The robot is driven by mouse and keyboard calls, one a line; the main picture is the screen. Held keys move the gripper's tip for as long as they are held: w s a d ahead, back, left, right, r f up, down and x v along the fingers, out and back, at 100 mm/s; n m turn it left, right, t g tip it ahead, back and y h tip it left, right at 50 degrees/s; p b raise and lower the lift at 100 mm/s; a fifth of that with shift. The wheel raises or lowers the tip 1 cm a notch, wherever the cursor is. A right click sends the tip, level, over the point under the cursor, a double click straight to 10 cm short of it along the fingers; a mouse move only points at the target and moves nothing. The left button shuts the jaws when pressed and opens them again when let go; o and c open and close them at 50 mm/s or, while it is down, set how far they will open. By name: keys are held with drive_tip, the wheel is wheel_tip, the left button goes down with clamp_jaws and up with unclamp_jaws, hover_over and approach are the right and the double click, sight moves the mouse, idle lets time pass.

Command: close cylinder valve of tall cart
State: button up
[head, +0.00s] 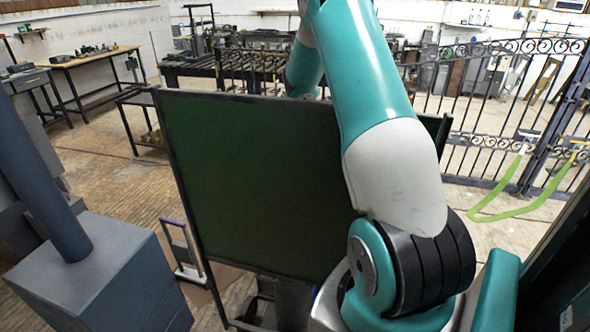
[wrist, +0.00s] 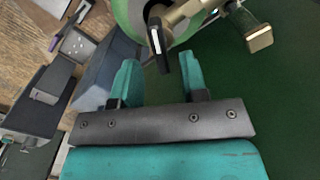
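In the wrist view, a green cylinder top (wrist: 128,16) shows at the upper edge, with a brass valve body (wrist: 188,16) over it. A dark lever-like part (wrist: 158,45) with a pale stripe hangs down from the brass. A square brass end (wrist: 259,38) sticks out at the right. My gripper (wrist: 158,76) is open. Its two teal fingers stand apart, with the dark part's lower end between or just beyond their tips; contact is not clear. Nothing is visibly gripped. In the head view my gripper, the cylinder and the valve are hidden.
A large dark green screen (head: 250,180) stands in front of me, partly behind my arm. A grey block with a post (head: 105,275) is at the lower left. A small hand cart with a purple handle (head: 180,245) stands between them. A metal gate (head: 480,120) is at the right.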

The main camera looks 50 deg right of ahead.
drive_tip(key=shift+f+p, duration=0.3)
drive_tip(key=shift+f, duration=1.3)
drive_tip(key=shift+c, duration=0.2)
clamp_jaws()
